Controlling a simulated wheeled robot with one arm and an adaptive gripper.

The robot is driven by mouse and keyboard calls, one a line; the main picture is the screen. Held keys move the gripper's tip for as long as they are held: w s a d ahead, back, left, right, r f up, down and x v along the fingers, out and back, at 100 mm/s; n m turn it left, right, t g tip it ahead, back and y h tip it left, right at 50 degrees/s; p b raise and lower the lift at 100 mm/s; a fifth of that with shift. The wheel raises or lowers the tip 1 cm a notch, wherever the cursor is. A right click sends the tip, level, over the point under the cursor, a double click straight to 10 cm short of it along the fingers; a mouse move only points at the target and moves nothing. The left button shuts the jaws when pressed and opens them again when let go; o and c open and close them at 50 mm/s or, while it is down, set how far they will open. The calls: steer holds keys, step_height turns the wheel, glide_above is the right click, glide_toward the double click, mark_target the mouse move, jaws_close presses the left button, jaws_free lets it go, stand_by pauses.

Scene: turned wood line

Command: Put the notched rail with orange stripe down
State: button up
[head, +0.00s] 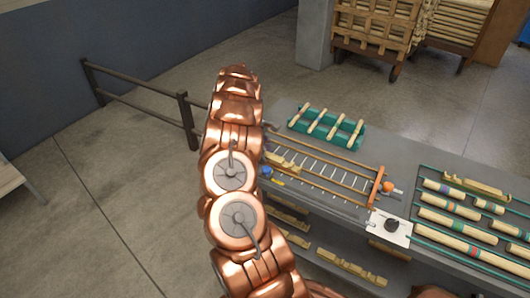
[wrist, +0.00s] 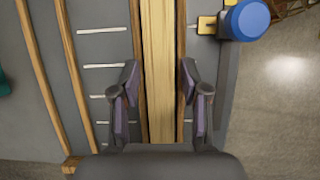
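In the wrist view my gripper (wrist: 158,78) has its two fingers apart, one on each side of a pale wooden rail (wrist: 158,50). A narrow gap seems to show between each fingertip and the pale wood. The rail lies lengthwise between two darker brown strips (wrist: 136,35). I see no orange stripe or notches on this part of it; its near end is hidden behind the gripper body. In the head view a pale piece (head: 283,162) shows at the left end of a wooden-railed frame (head: 335,158) on the bench; my arm hides the gripper there.
A blue knob (wrist: 246,20) is close to the right of the rail. A green rack (head: 352,143) with pale sticks stands behind the frame. An orange knob (head: 389,187) is at its right end. Striped rods (head: 450,222) lie on the right. Lower shelves hold notched pieces (head: 350,266).

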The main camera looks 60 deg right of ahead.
steer(key=shift+o, duration=0.4)
steer(key=shift+r, duration=0.2)
steer(key=shift+w+d+r, duration=0.1)
steer(key=shift+w+r, duration=0.1)
steer(key=shift+r, duration=0.05)
steer(key=b+v, duration=0.4)
steer(key=v, duration=0.7)
steer(key=shift+w+r, duration=0.15)
